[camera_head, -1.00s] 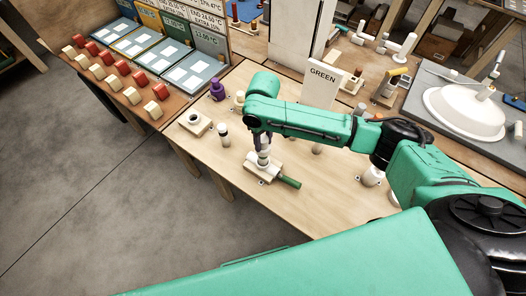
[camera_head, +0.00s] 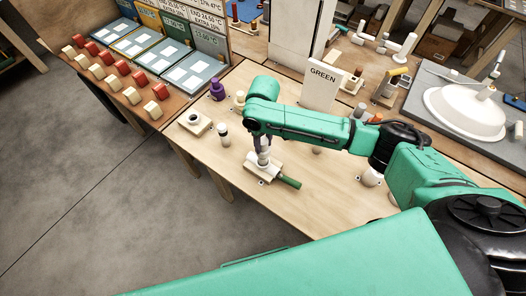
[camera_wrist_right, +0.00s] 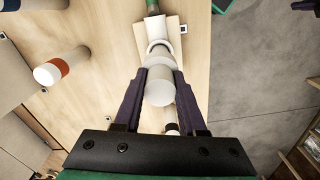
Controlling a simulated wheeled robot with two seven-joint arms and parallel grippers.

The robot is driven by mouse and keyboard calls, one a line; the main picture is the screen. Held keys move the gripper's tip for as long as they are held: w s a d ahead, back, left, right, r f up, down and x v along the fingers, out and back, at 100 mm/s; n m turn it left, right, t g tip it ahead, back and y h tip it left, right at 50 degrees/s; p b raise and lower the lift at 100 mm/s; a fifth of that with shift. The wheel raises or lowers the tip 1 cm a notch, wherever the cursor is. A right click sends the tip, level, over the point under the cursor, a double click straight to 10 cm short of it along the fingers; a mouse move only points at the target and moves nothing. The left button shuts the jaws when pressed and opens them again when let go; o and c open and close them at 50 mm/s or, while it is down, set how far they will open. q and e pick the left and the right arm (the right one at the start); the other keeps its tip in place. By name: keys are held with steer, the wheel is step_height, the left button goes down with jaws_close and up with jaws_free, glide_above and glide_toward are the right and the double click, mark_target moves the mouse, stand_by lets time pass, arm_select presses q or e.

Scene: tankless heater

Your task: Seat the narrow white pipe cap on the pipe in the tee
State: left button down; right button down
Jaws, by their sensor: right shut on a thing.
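My right gripper (camera_head: 262,148) points down over the wooden block (camera_head: 252,172) near the table's front edge. In the wrist view its two dark fingers (camera_wrist_right: 162,90) are shut on the narrow white pipe cap (camera_wrist_right: 160,90). The white tee (camera_wrist_right: 158,48) lies just beyond the cap, on the block. The cap lines up with the tee's upright part in the wrist view, and I cannot tell whether they touch. In the head view the tee (camera_head: 264,161) shows below the fingers, partly hidden. My left gripper is not in view.
A green-handled piece (camera_head: 289,182) sticks out beside the block. A dark-topped white cylinder (camera_head: 223,134), a block with a hole (camera_head: 195,123) and a purple piece (camera_head: 217,90) stand to the left. A GREEN sign (camera_head: 322,84) stands behind my arm.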

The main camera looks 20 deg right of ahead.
mark_target(263, 141)
steer(key=shift+f, duration=0.1)
steer(key=shift+c, duration=2)
jaws_free()
step_height(263, 141, up, 14)
steer(key=b, duration=0.2)
steer(key=shift+r, duration=0.25)
steer(key=shift+s+f, duration=0.1)
